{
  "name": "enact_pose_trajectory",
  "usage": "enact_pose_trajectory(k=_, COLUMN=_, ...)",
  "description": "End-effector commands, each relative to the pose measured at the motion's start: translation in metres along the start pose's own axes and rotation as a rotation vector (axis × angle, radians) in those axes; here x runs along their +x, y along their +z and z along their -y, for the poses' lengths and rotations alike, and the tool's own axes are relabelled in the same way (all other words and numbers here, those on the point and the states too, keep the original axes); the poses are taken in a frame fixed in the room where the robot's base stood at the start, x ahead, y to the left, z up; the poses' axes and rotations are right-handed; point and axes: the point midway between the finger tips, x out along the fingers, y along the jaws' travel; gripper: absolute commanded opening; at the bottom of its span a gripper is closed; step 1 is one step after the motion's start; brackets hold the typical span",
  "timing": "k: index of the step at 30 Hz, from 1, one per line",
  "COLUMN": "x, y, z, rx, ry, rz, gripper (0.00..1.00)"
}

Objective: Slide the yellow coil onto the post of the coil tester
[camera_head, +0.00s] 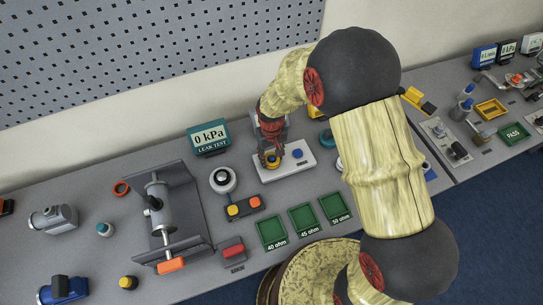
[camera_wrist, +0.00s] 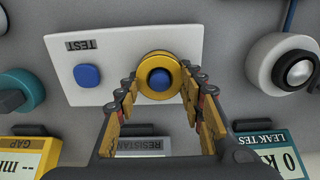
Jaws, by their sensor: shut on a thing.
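The coil tester (camera_wrist: 110,40) is a white plate with a blue button (camera_wrist: 87,75) beside the word TEST. The yellow coil (camera_wrist: 146,63) is a ring held between the fingertips of my gripper (camera_wrist: 162,90). The blue top of the post (camera_wrist: 160,79) shows through the coil's hole, roughly centred. I cannot tell how far down the post the coil sits. In the head view the coil (camera_head: 272,161) is at the left part of the tester plate (camera_head: 285,172), with my gripper (camera_head: 271,153) pointing down over it.
A leak test display (camera_head: 209,138) stands behind left, and a round white device (camera_head: 222,179) stands left of the tester. Green trays marked 40, 45 and 50 ohm (camera_head: 303,218) lie in front. A teal knob (camera_wrist: 20,90) is close to the plate in the wrist view.

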Motion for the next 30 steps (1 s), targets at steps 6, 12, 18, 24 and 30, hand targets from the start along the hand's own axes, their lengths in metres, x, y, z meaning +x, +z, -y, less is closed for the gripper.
enact_pose_trajectory(k=6, x=0.000, y=0.000, z=0.000, rx=0.000, ry=0.000, rz=0.000, gripper=0.44)
enact_pose_trajectory(k=12, x=0.000, y=0.000, z=0.000, rx=0.000, ry=0.000, rz=0.000, gripper=0.56)
enact_pose_trajectory(k=18, x=0.000, y=0.000, z=0.000, rx=0.000, ry=0.000, rz=0.000, gripper=0.60)
enact_pose_trajectory(k=24, x=-0.002, y=0.000, z=0.000, rx=0.000, ry=0.000, rz=0.000, gripper=0.60)
enact_pose_trajectory(k=30, x=-0.025, y=-0.001, z=0.000, rx=0.000, ry=0.000, rz=-0.004, gripper=0.60)
